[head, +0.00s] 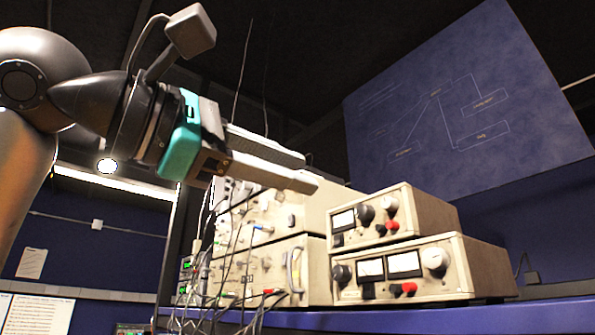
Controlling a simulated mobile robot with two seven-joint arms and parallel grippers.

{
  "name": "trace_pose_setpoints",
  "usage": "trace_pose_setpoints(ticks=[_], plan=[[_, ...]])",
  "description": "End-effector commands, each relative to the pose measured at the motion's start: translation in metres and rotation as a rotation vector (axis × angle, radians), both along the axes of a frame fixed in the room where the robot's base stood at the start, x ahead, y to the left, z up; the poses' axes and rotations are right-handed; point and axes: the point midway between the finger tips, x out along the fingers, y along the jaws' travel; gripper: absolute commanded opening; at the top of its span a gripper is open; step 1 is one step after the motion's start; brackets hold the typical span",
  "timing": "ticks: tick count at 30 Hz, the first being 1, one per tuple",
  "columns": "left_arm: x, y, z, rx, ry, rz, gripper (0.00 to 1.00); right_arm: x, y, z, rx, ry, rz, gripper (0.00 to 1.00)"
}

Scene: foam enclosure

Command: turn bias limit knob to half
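My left gripper (308,172) comes in from the upper left, with two long pale fingers pointing right. A gap shows between the fingers, and nothing is held there. The fingers are in front of and above the stacked bench instruments, apart from the knobs. Labels are too small to read, so I cannot tell which knob is the bias limit knob. My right gripper is out of view.
Taller rack modules (312,228) with handles stand left of the two meters' units, with loose cables (232,275) hanging before them. All stand on a blue shelf (440,318). A blue board (465,110) is behind. The space right of the instruments looks clear.

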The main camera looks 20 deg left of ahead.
Motion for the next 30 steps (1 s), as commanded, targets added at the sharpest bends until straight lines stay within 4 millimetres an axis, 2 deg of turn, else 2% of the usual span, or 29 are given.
trace_pose_setpoints(ticks=[3, 8, 15, 20, 25, 30], plan=[[0.0, 0.0, 0.0, -0.001, -0.001, 0.0, 0.36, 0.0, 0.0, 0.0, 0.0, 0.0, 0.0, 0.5], [0.0, -0.002, 0.002, -0.057, 0.046, -0.006, 0.53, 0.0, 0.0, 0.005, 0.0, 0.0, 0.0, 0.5], [0.0, 0.0, 0.004, -0.291, 0.232, -0.013, 0.53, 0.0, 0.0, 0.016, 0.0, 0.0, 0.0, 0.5], [0.003, -0.001, 0.003, -0.354, 0.28, -0.011, 0.53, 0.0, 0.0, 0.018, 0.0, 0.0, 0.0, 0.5], [0.021, -0.014, 0.003, -0.353, 0.285, -0.011, 0.53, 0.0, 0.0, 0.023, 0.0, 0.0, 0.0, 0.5], [0.051, -0.036, 0.004, -0.353, 0.285, -0.011, 0.53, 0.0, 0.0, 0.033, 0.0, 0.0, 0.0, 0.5]])
